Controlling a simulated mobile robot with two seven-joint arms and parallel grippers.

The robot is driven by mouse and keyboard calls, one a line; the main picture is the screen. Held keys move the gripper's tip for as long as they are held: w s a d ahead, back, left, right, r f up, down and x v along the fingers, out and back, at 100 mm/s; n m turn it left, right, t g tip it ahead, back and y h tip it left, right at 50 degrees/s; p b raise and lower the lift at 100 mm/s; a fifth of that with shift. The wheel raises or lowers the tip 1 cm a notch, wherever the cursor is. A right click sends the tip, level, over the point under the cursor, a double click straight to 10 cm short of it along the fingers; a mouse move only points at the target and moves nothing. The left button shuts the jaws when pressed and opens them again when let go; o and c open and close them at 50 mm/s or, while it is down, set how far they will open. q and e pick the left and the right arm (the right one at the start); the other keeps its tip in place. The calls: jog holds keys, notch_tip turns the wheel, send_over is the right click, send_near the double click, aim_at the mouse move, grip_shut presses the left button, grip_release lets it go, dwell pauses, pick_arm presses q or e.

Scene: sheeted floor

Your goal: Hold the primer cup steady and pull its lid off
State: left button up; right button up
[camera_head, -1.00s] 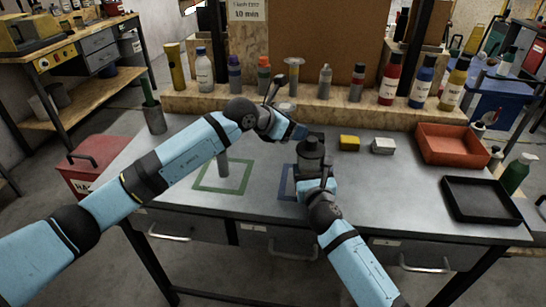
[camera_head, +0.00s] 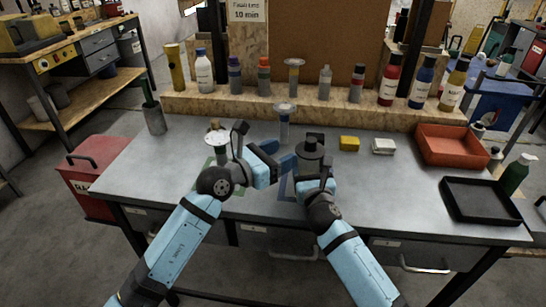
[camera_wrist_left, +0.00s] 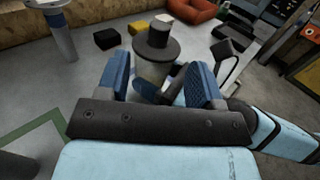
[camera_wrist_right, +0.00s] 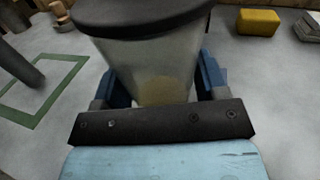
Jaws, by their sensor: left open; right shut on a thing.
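The primer cup is a grey cup with a wide dark lid (camera_head: 311,147) that has a round knob on top. It stands upright near the middle of the table; the pale cup body (camera_wrist_right: 150,62) shows in the right wrist view. My right gripper (camera_head: 312,172) is shut on the cup body below the lid. My left gripper (camera_head: 281,156) is open and empty, just left of the cup. In the left wrist view its blue fingers (camera_wrist_left: 160,82) point toward the cup, with the lid (camera_wrist_left: 157,47) beyond them. The lid sits on the cup.
A blue outline and a green outline (camera_wrist_right: 45,120) mark the tabletop. A round-topped stand (camera_head: 285,108) is behind the cup, and another disc-topped stand (camera_head: 216,138) is left of my left gripper. A yellow block (camera_head: 349,143), white block (camera_head: 383,146), red bin (camera_head: 452,158) and black tray (camera_head: 480,182) are right.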

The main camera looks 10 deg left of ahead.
aim_at(312, 139)
pick_arm(q)
jog(key=x, duration=1)
jog(key=c, duration=1.1)
jog(key=shift+r, duration=0.15)
jog(key=shift+r, duration=0.9)
